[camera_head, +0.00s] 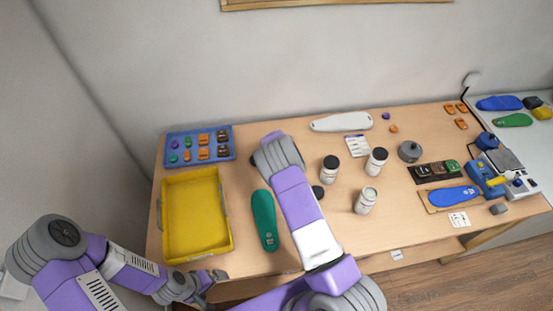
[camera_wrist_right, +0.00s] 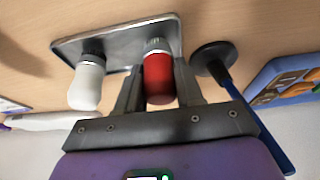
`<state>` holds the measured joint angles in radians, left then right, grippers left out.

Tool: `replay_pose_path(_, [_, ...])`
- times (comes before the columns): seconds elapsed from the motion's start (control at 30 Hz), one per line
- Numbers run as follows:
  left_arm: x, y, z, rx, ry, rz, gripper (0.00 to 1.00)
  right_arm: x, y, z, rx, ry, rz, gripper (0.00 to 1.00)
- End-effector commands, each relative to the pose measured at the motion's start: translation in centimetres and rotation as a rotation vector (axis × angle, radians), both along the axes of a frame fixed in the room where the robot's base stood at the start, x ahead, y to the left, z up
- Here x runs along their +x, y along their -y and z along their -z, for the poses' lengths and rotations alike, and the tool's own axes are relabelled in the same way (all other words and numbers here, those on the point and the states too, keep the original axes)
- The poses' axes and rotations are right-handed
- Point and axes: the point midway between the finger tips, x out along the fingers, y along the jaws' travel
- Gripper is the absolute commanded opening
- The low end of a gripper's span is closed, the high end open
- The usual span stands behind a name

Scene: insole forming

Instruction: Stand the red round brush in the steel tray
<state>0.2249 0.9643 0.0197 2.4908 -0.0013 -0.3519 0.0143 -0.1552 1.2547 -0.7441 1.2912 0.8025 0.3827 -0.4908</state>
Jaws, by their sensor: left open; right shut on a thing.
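The red round brush (camera_wrist_right: 157,82) is between the two fingers of my right gripper (camera_wrist_right: 158,66) in the right wrist view. Its metal-collared end points at the steel tray (camera_wrist_right: 112,46); I cannot tell whether it touches the tray floor. A white brush-like piece (camera_wrist_right: 87,85) is beside it at the tray, just outside the fingers. In the head view my right forearm and wrist hide the tray, the red brush and the right gripper. My left gripper (camera_head: 211,279) is open and empty near the table's front left edge, below the yellow bin.
A black disc with a blue rod (camera_wrist_right: 213,55) stands close beside the right gripper. A blue tray of small parts (camera_head: 200,162) and a yellow bin (camera_head: 163,220) are at the left. A green insole (camera_head: 264,222) and several jars (camera_head: 366,201) flank my right arm.

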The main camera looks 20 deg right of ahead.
Motion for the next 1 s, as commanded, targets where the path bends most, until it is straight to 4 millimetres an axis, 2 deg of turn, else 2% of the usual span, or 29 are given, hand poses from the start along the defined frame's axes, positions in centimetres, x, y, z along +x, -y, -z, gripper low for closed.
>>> replay_pose_path(0.37, [0.0,0.0,0.4,0.000,0.000,0.000,0.98,0.1,0.0,0.7,-0.001,0.002,0.000,0.06])
replay_pose_path(0.4, [0.0,0.0,0.4,0.000,0.000,0.000,0.98,0.0,0.0,0.7,0.000,0.001,0.000,0.39])
replay_pose_path(0.57, [0.0,0.0,0.3,0.000,0.000,0.000,0.98,0.0,0.0,0.5,0.000,0.001,0.000,0.62])
replay_pose_path(0.87, [0.0,0.0,0.2,0.000,0.000,0.000,0.98,0.0,0.0,0.4,0.000,0.001,0.000,0.62])
replay_pose_path(1.0, [0.0,0.0,-0.1,0.000,0.000,0.000,0.98,-0.1,0.0,-0.5,-0.001,0.004,0.001,0.62])
